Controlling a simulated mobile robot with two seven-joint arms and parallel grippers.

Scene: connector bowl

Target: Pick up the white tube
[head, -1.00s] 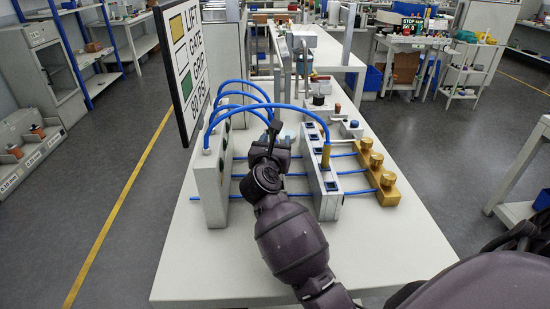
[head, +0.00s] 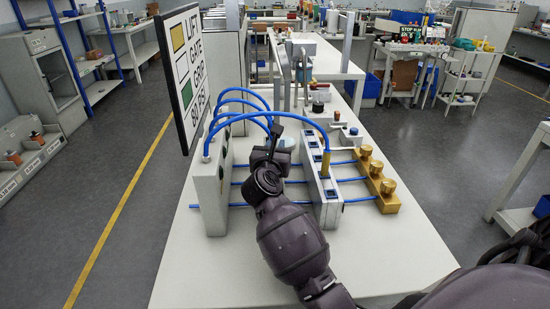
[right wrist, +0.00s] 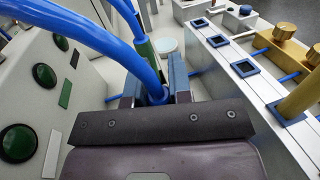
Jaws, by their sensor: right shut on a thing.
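My right gripper (head: 272,146) is between the grey-white panel box (head: 212,190) on the left and the white socket block (head: 322,180) on the right. In the right wrist view its two fingers (right wrist: 156,88) are shut on the end of a thick blue tube (right wrist: 105,45). The tube arches up and left from the fingers; blue tubes (head: 240,92) also arch from the panel box in the head view. The fingers partly hide the tube's end. I can make out no white tube. My left gripper is not in view.
Another blue tube ends in a green connector (right wrist: 144,48) just beyond the fingers. A round white dish (right wrist: 167,45) is behind it. A gold-knobbed block (head: 380,180) stands right of the socket block. A sign (head: 184,70) rises at left. The table's front is clear.

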